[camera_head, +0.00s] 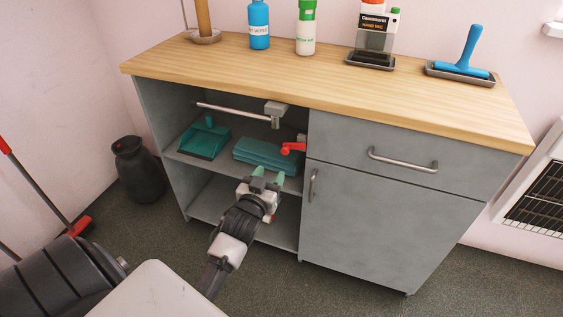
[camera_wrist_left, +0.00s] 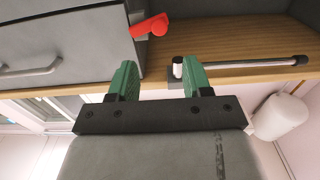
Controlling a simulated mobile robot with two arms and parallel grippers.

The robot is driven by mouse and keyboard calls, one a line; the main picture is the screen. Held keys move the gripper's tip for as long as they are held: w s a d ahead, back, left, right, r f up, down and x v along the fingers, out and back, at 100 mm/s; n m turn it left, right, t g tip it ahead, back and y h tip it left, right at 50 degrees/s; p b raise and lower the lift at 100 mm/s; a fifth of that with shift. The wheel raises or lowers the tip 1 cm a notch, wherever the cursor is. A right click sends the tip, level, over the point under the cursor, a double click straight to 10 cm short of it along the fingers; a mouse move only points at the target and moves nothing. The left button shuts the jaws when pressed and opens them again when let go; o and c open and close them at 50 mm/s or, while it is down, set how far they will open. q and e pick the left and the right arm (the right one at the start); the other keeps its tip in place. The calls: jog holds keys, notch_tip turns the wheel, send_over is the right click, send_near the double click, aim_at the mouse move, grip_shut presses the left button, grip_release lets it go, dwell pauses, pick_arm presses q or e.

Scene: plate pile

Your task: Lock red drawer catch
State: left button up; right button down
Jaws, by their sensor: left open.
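The red drawer catch (camera_head: 290,148) is a small lever on the cabinet's inner edge, at the left side of the grey drawer (camera_head: 400,150), which looks closed. The catch shows in the wrist view (camera_wrist_left: 150,26) beside the drawer's edge. My left gripper (camera_head: 268,175), with green fingertips, is open and empty in front of the open shelves, below and left of the catch in the head view. In the wrist view the left gripper (camera_wrist_left: 160,80) has its two fingers spread, apart from the catch. My right gripper is not in view.
A metal rail (camera_head: 230,111) runs across the shelf opening, ending near the catch. A teal dustpan (camera_head: 205,138) and folded teal cloths (camera_head: 262,157) lie on the upper shelf. A door with a handle (camera_head: 312,185) is under the drawer. Bottles stand on the wooden top (camera_head: 330,78).

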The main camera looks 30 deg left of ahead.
aim_at(284, 149)
pick_arm(q)
jog(key=b+x, duration=0.1)
jog(key=x, duration=0.8)
jog(key=shift+w, duration=0.35)
jog(key=shift+w+a+b, duration=0.1)
jog(key=shift+w+b, duration=0.2)
jog(key=shift+w, duration=0.2)
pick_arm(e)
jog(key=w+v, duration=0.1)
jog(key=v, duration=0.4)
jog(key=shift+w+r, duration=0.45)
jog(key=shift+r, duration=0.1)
pick_arm(q)
jog(key=c, duration=0.9)
jog(key=shift+o, duration=0.2)
jog(key=shift+r, duration=0.1)
jog(key=m+p, duration=0.3)
jog(key=shift+r, duration=0.4)
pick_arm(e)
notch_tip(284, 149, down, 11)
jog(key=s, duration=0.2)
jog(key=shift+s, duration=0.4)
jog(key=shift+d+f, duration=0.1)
pick_arm(q)
jog(key=o, duration=0.9)
jog(key=shift+c, duration=0.2)
